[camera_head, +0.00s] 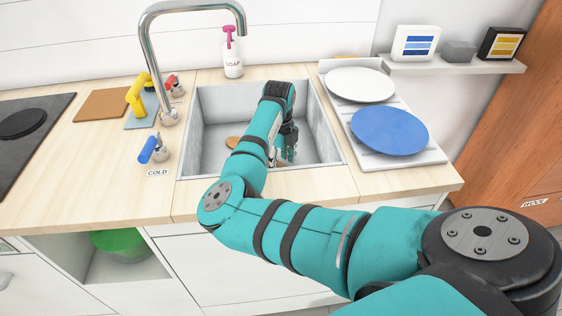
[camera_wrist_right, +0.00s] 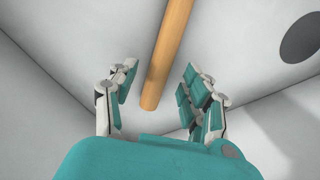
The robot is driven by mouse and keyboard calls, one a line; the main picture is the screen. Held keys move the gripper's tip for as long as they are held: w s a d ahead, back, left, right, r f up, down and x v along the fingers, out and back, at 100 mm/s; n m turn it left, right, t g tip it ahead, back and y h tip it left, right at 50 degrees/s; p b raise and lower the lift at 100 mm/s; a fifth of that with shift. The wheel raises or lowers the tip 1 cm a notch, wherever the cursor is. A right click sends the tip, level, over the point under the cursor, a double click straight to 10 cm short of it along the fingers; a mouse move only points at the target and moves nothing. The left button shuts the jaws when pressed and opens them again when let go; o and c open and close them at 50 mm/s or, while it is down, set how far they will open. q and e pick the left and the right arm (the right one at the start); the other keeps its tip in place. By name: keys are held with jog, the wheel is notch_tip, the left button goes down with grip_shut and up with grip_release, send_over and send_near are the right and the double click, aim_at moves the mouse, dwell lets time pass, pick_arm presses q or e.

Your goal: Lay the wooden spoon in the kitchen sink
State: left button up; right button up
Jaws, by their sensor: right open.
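The kitchen sink (camera_head: 205,115) is a grey rectangular basin set in the wooden counter. My right gripper (camera_head: 287,148) is down inside it, partly hidden by my own arm. The wooden spoon's rounded end (camera_head: 233,141) shows on the sink floor left of my arm, and the rest is hidden there. In the right wrist view the spoon's handle (camera_wrist_right: 167,52) runs between the open fingers of my right gripper (camera_wrist_right: 158,88). The fingers stand apart on both sides of the handle with visible gaps. My left gripper is not in view.
A chrome faucet (camera_head: 152,62) arches over the sink's back left. A soap bottle (camera_head: 232,55) stands behind the sink. A drying rack (camera_head: 436,155) with a white plate (camera_head: 360,84) and a blue plate (camera_head: 389,130) is to the right. A cold tap (camera_head: 147,149) is at left.

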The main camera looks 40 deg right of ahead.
notch_tip(320, 180, up, 11)
jog(key=shift+a, duration=0.15)
